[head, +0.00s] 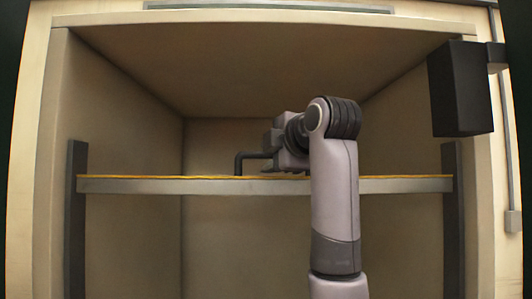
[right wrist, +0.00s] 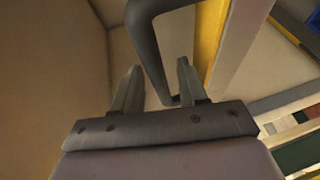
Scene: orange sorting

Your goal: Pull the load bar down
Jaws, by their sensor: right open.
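The load bar (head: 390,185) is a grey horizontal bar with a yellow top edge, spanning the wooden opening between two dark uprights. A dark grey bent handle (head: 240,161) stands up behind its top edge, left of my right arm. In the right wrist view the handle (right wrist: 146,45) is a rounded loop beside the yellow edge of the bar (right wrist: 208,40). My right gripper (right wrist: 158,72) is open, with part of the handle showing between its two fingers; I cannot tell whether they touch. In the head view its fingers are mostly hidden. My left gripper is not in view.
Dark uprights stand at the left (head: 75,220) and right (head: 453,220) ends of the bar. A black box (head: 460,90) juts out at the upper right of the frame. The compartment above the bar looks empty apart from the handle and my arm.

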